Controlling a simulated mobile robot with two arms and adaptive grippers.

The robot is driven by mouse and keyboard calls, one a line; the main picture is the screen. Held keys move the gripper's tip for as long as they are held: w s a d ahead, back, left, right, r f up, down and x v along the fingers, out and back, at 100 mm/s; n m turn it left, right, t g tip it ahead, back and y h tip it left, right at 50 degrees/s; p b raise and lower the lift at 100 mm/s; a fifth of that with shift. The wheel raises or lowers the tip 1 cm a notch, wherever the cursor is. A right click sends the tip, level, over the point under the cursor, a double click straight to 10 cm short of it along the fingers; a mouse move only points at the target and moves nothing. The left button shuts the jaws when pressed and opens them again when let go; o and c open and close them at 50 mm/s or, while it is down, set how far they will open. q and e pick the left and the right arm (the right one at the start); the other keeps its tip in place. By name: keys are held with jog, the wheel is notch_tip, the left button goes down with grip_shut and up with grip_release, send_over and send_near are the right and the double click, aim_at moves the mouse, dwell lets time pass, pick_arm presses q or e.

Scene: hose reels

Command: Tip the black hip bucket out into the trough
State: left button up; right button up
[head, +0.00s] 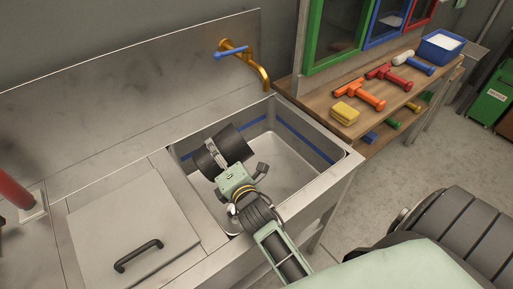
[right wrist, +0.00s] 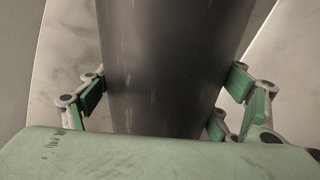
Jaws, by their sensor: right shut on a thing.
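The black hip bucket (head: 236,143) is a dark cylinder tipped over on its side in the head view. It is over the metal trough (head: 350,160), at the trough's left side, and its mouth and contents cannot be made out. My right gripper (head: 232,162) is shut on the bucket from the near side. In the right wrist view the bucket's dark wall (right wrist: 180,65) fills the middle between the green finger pads. The visible trough floor is bare grey. My left gripper is out of view.
A brass tap (head: 258,72) with a blue lever stands behind the trough. A lidded counter panel (head: 125,225) lies left of it. To the right, a wooden bench (head: 312,98) holds a yellow sponge (head: 345,113), coloured hose nozzles and a blue tray (head: 440,46).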

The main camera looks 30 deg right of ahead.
aim_at(227, 141)
jog(key=shift+d+r+m+p, duration=0.2)
jog(key=shift+r+m+p, duration=0.1)
jog(key=shift+r+m, duration=0.25)
jog(key=shift+d+r+m+y, duration=0.3)
jog(key=shift+d+m, duration=0.05)
jog(key=shift+d, duration=0.05)
jog(key=shift+d+r+p, duration=0.25)
jog(key=shift+p, duration=0.1)
jog(key=shift+d+r+m+p, duration=0.25)
jog(key=shift+r+m+p, duration=0.15)
jog(key=shift+m+p, duration=0.35)
jog(key=shift+d+r+m+y+p, duration=0.3)
jog(key=shift+r+m+p, duration=0.25)
jog(key=shift+p, duration=0.35)
jog(key=shift+r+m+p, duration=0.2)
jog(key=shift+m+p, duration=0.1)
jog(key=shift+p, duration=0.1)
